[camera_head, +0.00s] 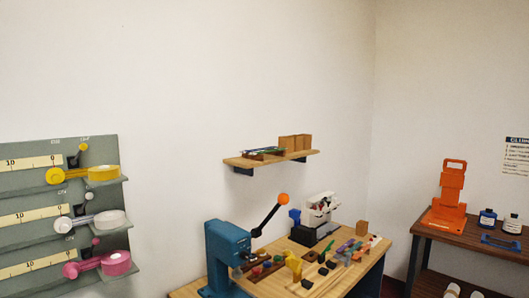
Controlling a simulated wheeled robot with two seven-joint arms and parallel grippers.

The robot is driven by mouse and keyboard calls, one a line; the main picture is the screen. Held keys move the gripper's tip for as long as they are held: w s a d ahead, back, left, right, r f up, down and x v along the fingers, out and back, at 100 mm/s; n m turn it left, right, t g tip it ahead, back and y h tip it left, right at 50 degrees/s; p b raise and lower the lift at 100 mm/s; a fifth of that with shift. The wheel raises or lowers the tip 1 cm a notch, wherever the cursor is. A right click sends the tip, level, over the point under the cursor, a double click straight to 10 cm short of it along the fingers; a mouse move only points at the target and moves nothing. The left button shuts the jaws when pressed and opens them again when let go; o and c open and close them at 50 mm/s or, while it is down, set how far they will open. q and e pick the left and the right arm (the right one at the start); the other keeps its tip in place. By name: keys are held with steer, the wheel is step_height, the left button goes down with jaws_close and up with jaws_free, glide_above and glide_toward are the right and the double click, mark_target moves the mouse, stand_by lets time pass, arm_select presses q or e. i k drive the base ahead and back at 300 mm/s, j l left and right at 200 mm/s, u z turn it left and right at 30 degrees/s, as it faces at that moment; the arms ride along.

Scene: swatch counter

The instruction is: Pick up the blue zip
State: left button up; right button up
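Several small coloured strips (345,246) lie on the wooden counter (270,287) at bottom centre. Blue, purple, green and red show among them, but they are too small for me to tell which is the blue zip. Neither of my grippers shows in the head view.
A wall shelf (262,160) hangs above. A grey tape panel (30,190) is left; a dark side table (470,236) with an orange stand (450,195) is right.

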mark_target(260, 149)
steer(key=i+l+u, duration=0.2)
steer(key=i+l, duration=0.15)
steer(key=i+l+u, duration=0.25)
steer(key=l, duration=0.35)
steer(key=i, duration=0.05)
